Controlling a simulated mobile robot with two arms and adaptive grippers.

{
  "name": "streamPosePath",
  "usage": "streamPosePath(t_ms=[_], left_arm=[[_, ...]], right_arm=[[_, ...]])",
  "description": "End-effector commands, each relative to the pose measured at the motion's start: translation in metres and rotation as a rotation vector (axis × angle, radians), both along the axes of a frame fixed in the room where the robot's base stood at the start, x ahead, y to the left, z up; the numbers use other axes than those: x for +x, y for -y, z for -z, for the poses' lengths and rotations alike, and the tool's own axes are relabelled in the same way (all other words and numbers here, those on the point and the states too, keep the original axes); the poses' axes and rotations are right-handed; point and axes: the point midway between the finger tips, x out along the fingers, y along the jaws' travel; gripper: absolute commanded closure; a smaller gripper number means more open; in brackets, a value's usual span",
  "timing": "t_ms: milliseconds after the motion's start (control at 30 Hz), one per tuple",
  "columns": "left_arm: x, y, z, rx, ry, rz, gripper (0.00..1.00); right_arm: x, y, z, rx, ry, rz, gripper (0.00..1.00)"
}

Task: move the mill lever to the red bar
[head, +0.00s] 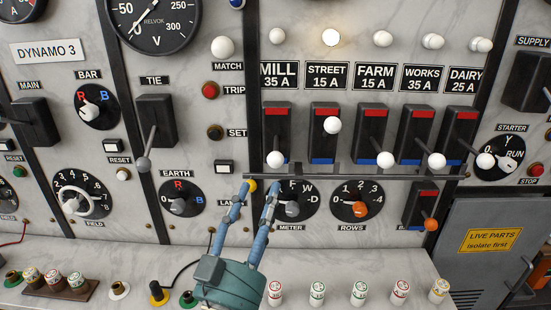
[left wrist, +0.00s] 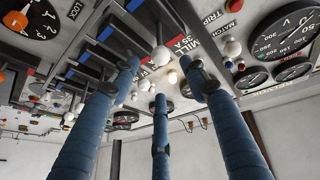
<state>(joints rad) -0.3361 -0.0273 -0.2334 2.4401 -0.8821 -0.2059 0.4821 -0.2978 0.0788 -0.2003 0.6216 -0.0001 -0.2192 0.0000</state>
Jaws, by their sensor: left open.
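The mill lever is under the MILL 35 A label in the head view. Its white knob (head: 275,159) is at the low end of its black housing (head: 277,128), by the blue bar. The red bar (head: 276,112) is at the top of that housing. My left gripper (head: 259,188) is open, pointing up at the panel, its fingertips just below the white knob in the picture. In the left wrist view, a white knob (left wrist: 160,55) shows between the spread fingers near the MILL label (left wrist: 185,42). I cannot tell contact. My right gripper is not in view.
The street lever's knob (head: 333,125) is higher than its neighbours; the farm knob (head: 385,159) is low. A dark rail (head: 360,175) runs below the levers. Dials, including the rows dial (head: 357,201), sit beneath it. Several fuses (head: 317,294) stand on the ledge.

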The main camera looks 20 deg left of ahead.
Motion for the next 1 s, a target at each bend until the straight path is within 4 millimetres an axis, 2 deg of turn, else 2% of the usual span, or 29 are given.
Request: streamPosePath(t_ms=[200, 500, 700, 967, 1000], left_arm=[[0.036, -0.001, -0.021, 0.002, 0.000, -0.002, 0.55], [0.082, -0.001, -0.036, 0.002, -0.004, -0.003, 0.55], [0.093, -0.002, -0.038, 0.000, -0.004, -0.003, 0.55], [0.094, -0.002, -0.037, 0.000, -0.005, -0.003, 0.55], [0.094, -0.002, -0.037, 0.000, -0.005, -0.003, 0.63]], right_arm=[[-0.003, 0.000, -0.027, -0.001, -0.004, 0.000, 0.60], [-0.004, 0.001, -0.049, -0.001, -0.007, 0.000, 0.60], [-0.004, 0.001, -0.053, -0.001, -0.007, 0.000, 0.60], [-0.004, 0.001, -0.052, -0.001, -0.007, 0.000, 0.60], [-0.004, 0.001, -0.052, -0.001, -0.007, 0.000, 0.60]])
